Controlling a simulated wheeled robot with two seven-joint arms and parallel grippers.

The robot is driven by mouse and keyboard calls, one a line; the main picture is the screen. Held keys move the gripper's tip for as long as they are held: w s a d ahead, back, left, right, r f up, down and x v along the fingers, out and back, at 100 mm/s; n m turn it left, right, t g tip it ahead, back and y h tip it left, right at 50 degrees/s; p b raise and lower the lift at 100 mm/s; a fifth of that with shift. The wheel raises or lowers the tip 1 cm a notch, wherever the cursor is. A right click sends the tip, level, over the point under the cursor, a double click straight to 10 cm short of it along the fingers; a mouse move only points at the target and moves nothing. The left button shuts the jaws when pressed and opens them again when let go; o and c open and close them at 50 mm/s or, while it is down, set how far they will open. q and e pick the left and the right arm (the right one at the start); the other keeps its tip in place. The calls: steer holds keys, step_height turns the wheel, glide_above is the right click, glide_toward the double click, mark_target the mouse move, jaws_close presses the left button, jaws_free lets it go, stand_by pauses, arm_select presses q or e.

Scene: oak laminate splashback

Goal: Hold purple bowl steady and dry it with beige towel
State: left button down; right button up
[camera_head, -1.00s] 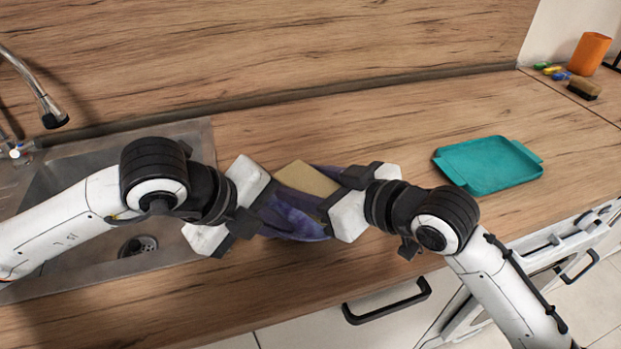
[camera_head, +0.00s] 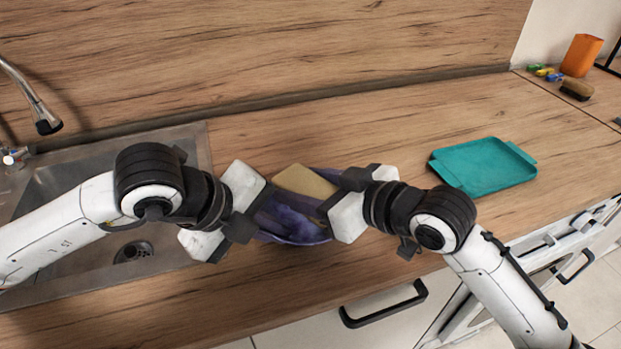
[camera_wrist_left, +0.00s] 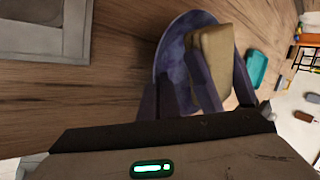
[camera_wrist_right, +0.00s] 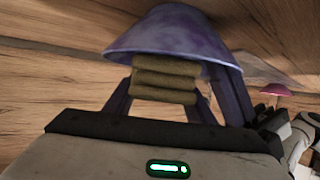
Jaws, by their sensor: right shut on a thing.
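The purple bowl (camera_head: 290,238) is between my two grippers above the wooden counter. It looks tilted, and the grippers hide parts of it. The folded beige towel (camera_head: 305,181) lies against the bowl's inside at the far side. My right gripper (camera_wrist_right: 172,90) is shut on the towel, whose folds show between its fingers, with the bowl just beyond. My left gripper (camera_wrist_left: 195,95) is at the bowl's left rim. Its fingers stand apart with part of the bowl between them, and I see no clear grip on it.
A steel sink (camera_head: 75,262) with a tap (camera_head: 45,118) lies on the left. A teal tray (camera_head: 485,165) sits on the counter to the right. An orange cup (camera_head: 581,55) and a brush (camera_head: 577,90) stand at the back right. The counter behind the bowl is clear.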

steer(key=shift+s+a+r, duration=0.15)
steer(key=shift+s+a, duration=0.15)
steer(key=shift+w+d, duration=0.95)
steer(key=shift+w, duration=0.05)
steer(key=shift+s+a, duration=0.95)
steer(key=shift+s, duration=0.05)
steer(key=shift+w+d, duration=1)
steer(key=shift+s+a, duration=1)
steer(key=shift+r, duration=0.1)
